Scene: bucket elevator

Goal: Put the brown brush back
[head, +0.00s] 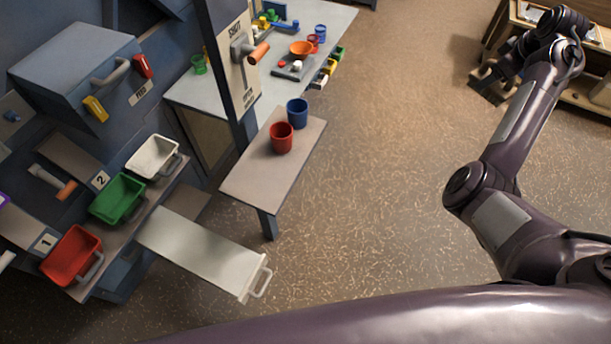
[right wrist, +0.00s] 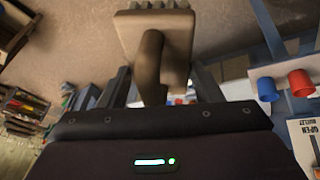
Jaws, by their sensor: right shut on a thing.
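The brown brush (right wrist: 158,50) fills the upper middle of the right wrist view. Its handle comes down between the fingers of my right gripper (right wrist: 150,88), and its wide head with the bristles points away from me. My right gripper is shut on the handle. In the head view, my right gripper (head: 494,72) is at the upper right, stretched out over the floor with the dark brush at its end, left of a wooden bench (head: 545,22). My left gripper is not in view.
A small table (head: 262,178) holds a red cup (head: 281,138) and a blue cup (head: 297,112). Red (head: 72,256), green (head: 118,198) and white (head: 152,157) bins stand on the machine's shelf at left, beside a pale chute (head: 200,248). The middle floor is clear.

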